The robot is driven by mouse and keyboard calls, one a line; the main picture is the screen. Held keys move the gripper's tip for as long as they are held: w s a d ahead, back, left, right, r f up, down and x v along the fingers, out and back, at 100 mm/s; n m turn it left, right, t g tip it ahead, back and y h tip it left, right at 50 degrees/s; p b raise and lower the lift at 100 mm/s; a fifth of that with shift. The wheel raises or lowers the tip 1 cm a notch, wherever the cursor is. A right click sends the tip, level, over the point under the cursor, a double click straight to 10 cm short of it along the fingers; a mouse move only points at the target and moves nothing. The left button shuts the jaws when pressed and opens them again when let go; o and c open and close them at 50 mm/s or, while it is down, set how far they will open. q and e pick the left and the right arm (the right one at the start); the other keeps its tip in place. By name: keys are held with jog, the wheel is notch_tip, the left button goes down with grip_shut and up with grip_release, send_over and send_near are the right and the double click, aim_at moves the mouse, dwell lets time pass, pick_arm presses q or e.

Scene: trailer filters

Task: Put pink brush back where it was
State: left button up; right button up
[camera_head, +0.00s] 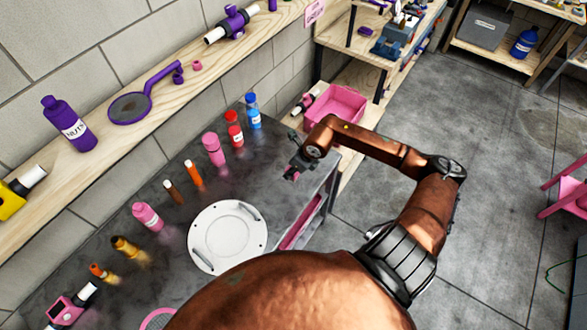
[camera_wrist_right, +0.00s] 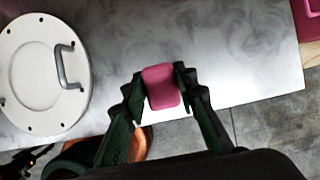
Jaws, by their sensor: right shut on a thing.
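My right gripper (camera_head: 294,168) is over the right edge of the dark metal table (camera_head: 262,178). It is shut on a small pink thing with rounded corners. My left gripper is not in view.
A white round plate (camera_head: 225,238) with handles lies on the table. A pink bin (camera_head: 338,104) sits on a lower shelf. Table surface near the gripper is bare.

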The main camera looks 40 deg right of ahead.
jog(key=w+d+f, duration=0.1)
jog(key=f, duration=0.1)
jog(key=w+d+f, duration=0.4)
jog(key=f, duration=0.1)
jog(key=shift+w+d+p, duration=0.15)
jog(key=shift+w+p, duration=0.05)
jog(key=shift+p, duration=0.1)
jog(key=shift+f+p, duration=0.4)
jog(key=shift+f, duration=1.25)
jog(key=o, duration=0.7)
jog(key=shift+d+f, duration=0.1)
jog(key=o, duration=0.4)
jog(key=v, duration=1.2)
jog(key=shift+b, duration=0.3)
jog(key=shift+w, duration=0.1)
